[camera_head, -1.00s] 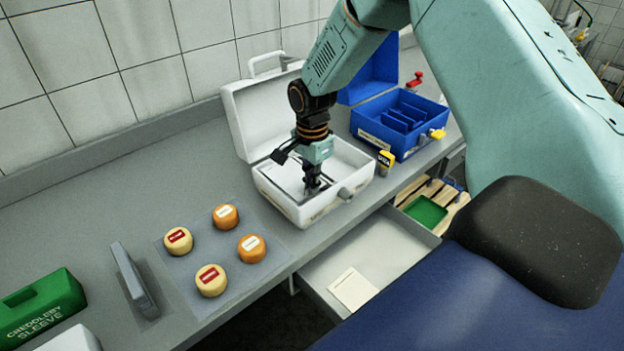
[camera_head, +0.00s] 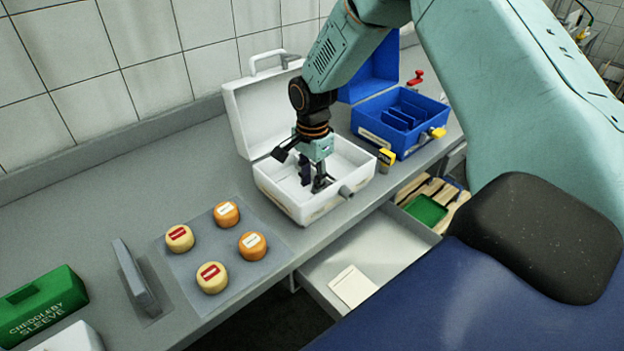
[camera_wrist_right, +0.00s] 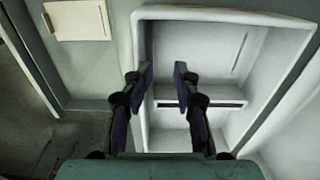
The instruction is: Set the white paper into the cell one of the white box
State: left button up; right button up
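The white box (camera_head: 312,211) stands open on the counter, its lid (camera_head: 262,108) tipped back. My right gripper (camera_head: 318,182) points down inside it, near the front wall. In the right wrist view the fingers of the right gripper (camera_wrist_right: 162,76) are apart with nothing visible between them. There the white box (camera_wrist_right: 225,13) shows an inner divider (camera_wrist_right: 170,92) crossing near the fingertips. I cannot make out a separate white paper in the box now. A cream sheet (camera_head: 353,287) lies in the open drawer and also shows in the wrist view (camera_wrist_right: 78,20). My left gripper is out of view.
A blue box (camera_head: 398,152) with dividers stands to the right. Several cheese wheels (camera_head: 252,246) sit on a grey mat (camera_head: 202,251). A grey upright plate (camera_head: 135,277) and a green box (camera_head: 42,306) are at left. The open drawer (camera_head: 385,244) juts out below the counter.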

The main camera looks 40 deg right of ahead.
jog(key=shift+r, duration=0.25)
notch_tip(320, 180, up, 12)
jog(key=shift+f, duration=0.25)
jog(key=shift+s, duration=0.15)
